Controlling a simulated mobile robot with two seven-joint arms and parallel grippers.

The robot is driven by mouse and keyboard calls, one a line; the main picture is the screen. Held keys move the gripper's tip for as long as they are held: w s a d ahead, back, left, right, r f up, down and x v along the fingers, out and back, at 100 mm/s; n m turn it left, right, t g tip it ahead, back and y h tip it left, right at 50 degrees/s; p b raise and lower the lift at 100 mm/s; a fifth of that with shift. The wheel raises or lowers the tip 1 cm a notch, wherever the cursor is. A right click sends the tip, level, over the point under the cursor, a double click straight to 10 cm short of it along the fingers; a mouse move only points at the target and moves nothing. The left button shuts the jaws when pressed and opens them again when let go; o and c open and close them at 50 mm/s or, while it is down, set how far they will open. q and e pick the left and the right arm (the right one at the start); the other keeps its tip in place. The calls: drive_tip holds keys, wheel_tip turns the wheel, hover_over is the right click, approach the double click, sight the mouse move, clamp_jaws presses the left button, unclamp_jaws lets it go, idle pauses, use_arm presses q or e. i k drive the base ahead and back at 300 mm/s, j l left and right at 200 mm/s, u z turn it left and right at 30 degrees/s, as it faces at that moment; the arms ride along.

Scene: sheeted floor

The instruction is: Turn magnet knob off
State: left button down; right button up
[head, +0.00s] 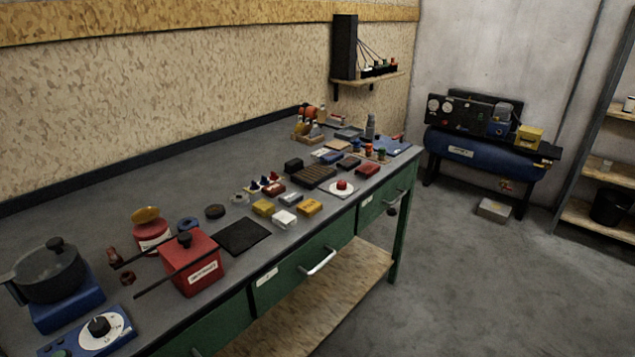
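A blue control panel (75,338) lies at the near left end of the workbench. It carries a black knob (99,326) on a white dial plate and a green button (61,353) cut by the bottom edge. A red box (190,268) with a white label stands further right, with a black knob (184,238) on top and a dark rod beside it. Its label is too small to read. I cannot tell which knob is the magnet knob, or its setting.
A dark pot (48,275) sits on a blue base at the left. The grey workbench (110,205) has many small blocks and parts toward its far end. Green drawers (290,280) run along its front. Open floor (480,290) lies to the right, before a blue tank machine (470,150).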

sight(341, 185)
drive_tip(key=i+l, duration=0.85)
drive_tip(key=i+l+u, duration=0.1)
drive_tip(key=u, duration=0.25)
drive_tip(key=l+u, duration=0.15)
drive_tip(key=u, duration=0.15)
drive_tip(key=i+l+u, duration=0.1)
drive_tip(key=u, duration=0.25)
drive_tip(key=l+u, duration=0.1)
drive_tip(key=u, duration=0.4)
